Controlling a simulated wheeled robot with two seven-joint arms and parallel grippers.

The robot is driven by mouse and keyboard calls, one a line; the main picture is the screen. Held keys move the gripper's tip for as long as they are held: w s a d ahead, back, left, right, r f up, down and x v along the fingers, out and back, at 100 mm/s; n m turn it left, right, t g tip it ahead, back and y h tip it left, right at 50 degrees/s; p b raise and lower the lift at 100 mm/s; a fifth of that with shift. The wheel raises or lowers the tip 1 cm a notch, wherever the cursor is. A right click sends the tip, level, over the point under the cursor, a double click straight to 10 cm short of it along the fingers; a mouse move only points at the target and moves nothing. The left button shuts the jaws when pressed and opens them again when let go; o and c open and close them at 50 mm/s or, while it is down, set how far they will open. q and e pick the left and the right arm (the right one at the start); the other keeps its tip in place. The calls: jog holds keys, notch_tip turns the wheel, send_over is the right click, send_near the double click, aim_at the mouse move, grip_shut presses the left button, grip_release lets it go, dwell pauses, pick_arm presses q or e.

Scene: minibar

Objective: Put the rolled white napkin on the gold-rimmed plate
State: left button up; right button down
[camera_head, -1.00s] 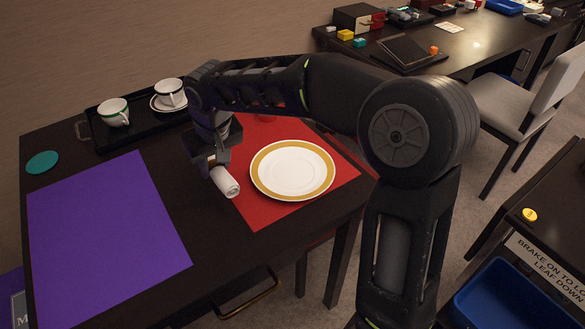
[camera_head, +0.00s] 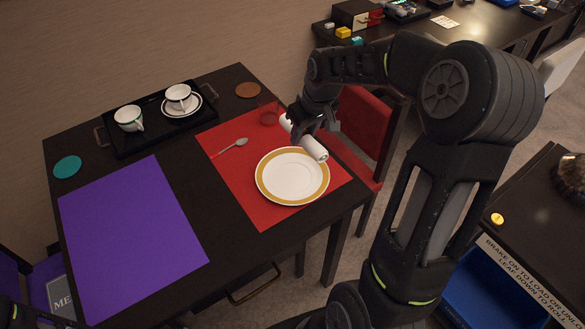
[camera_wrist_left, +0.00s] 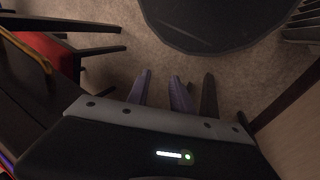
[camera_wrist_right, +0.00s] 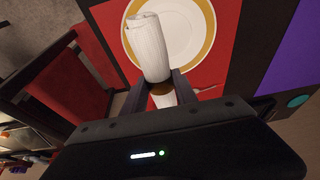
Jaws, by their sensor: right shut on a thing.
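The rolled white napkin (camera_head: 315,151) is held tilted in my right gripper (camera_head: 301,134), above the far right edge of the gold-rimmed plate (camera_head: 292,175). In the right wrist view the napkin (camera_wrist_right: 148,50) sits between the fingers and overlaps the left part of the plate (camera_wrist_right: 185,38). The plate lies flat and empty on the red placemat (camera_head: 240,190). My left gripper (camera_wrist_left: 174,90) shows in the left wrist view, with its fingers apart and nothing between them, over the floor.
A black tray (camera_head: 150,143) with two cups is at the back left. A purple mat (camera_head: 130,240) covers the front left. A red chair (camera_head: 362,135) stands at the right.

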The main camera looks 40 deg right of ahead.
jog(key=shift+f, duration=0.1)
send_near(299, 170)
jog(key=shift+w+p, duration=0.3)
jog(key=shift+w, duration=0.35)
notch_tip(299, 170, down, 3)
jog(key=shift+r, duration=0.1)
jog(key=shift+f, duration=0.35)
jog(key=shift+f+b, duration=0.35)
jog(key=shift+f, duration=0.2)
jog(key=c, duration=1)
grip_release()
jog(key=shift+r, duration=0.1)
jog(key=shift+o, duration=0.2)
jog(key=shift+r, duration=0.1)
